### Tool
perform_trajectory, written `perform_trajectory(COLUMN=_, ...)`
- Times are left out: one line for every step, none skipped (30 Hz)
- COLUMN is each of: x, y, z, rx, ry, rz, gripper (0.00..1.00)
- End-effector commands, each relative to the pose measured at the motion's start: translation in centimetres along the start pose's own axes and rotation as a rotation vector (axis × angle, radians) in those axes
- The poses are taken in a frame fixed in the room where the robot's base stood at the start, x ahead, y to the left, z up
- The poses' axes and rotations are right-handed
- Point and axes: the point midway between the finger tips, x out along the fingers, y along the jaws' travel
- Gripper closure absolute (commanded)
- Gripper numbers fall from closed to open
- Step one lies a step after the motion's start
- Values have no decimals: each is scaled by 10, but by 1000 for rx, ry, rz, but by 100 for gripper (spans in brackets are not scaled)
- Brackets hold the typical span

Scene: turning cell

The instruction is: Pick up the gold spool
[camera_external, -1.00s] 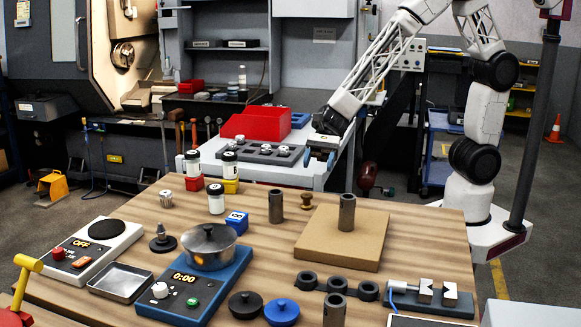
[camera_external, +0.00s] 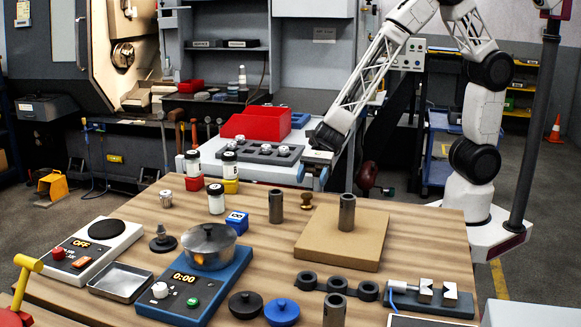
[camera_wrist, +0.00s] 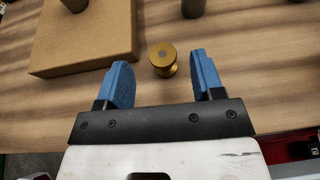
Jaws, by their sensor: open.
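The gold spool (camera_external: 307,201) stands upright on the wooden table near its far edge, left of a cardboard-brown block. In the wrist view the spool (camera_wrist: 163,59) sits between and slightly beyond the blue fingertips of my gripper (camera_wrist: 155,75), touching neither. My gripper is open and empty. In the external view my gripper (camera_external: 314,177) is just behind the spool, near the far table edge, with its blue fingers partly visible.
The brown block (camera_external: 318,243) with a grey cylinder (camera_external: 347,212) on it stands right of the spool. Another grey cylinder (camera_external: 276,206) stands to its left. A white cart (camera_external: 260,171) with a dark tray is behind the table.

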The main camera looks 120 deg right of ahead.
Motion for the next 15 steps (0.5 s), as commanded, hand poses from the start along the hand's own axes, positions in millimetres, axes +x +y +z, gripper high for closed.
perform_trajectory(x=3, y=0, z=-8, rx=2, ry=2, rz=1, gripper=39)
perform_trajectory(x=4, y=0, z=-11, rx=2, ry=2, rz=1, gripper=39)
perform_trajectory(x=6, y=0, z=-15, rx=2, ry=2, rz=1, gripper=39)
perform_trajectory(x=7, y=0, z=-17, rx=1, ry=1, rz=1, gripper=39)
perform_trajectory(x=8, y=0, z=-20, rx=0, ry=1, rz=1, gripper=39)
perform_trajectory(x=9, y=0, z=-22, rx=0, ry=1, rz=0, gripper=39)
perform_trajectory(x=10, y=0, z=-24, rx=1, ry=1, rz=0, gripper=39)
perform_trajectory(x=10, y=0, z=-25, rx=0, ry=1, rz=0, gripper=39)
perform_trajectory(x=11, y=0, z=-26, rx=0, ry=1, rz=0, gripper=39)
perform_trajectory(x=11, y=0, z=-26, rx=0, ry=1, rz=0, gripper=39)
perform_trajectory(x=11, y=0, z=-27, rx=0, ry=1, rz=0, gripper=39)
perform_trajectory(x=11, y=0, z=-27, rx=-1, ry=1, rz=0, gripper=39)
perform_trajectory(x=11, y=0, z=-27, rx=-1, ry=1, rz=0, gripper=39)
perform_trajectory(x=11, y=0, z=-27, rx=-1, ry=1, rz=0, gripper=39)
perform_trajectory(x=11, y=0, z=-27, rx=-1, ry=1, rz=0, gripper=39)
